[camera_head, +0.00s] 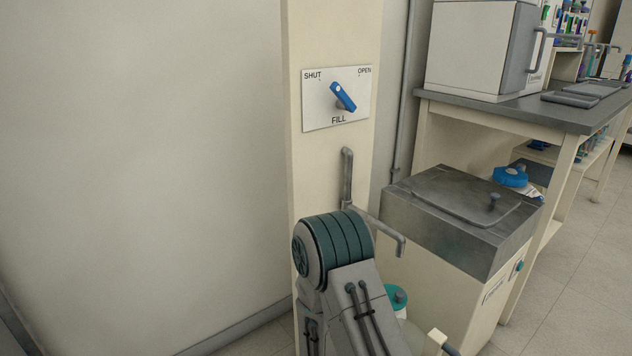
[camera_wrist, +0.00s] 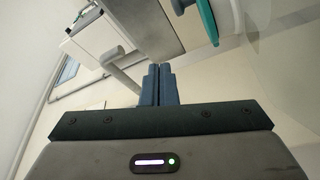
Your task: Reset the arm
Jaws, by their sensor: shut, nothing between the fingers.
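My gripper (camera_wrist: 159,68) shows in the wrist view, its two blue-grey fingers together with nothing between them. It is not visible in the head view. My arm (camera_head: 335,250) shows in the head view as a bent joint with teal bands and grey links, at the lower middle in front of the cream post. In the wrist view a grey pipe (camera_wrist: 122,77) lies just left of the fingertips; I cannot tell whether they touch.
A blue handle (camera_head: 343,97) sits on a plate (camera_head: 312,104) marked SHUT, OPEN and FILL. A grey spout pipe (camera_head: 347,178) is below it. A metal-topped cabinet (camera_head: 400,218) and a bench (camera_head: 560,115) stand right. A teal-capped bottle (camera_head: 396,297) is low beside my arm.

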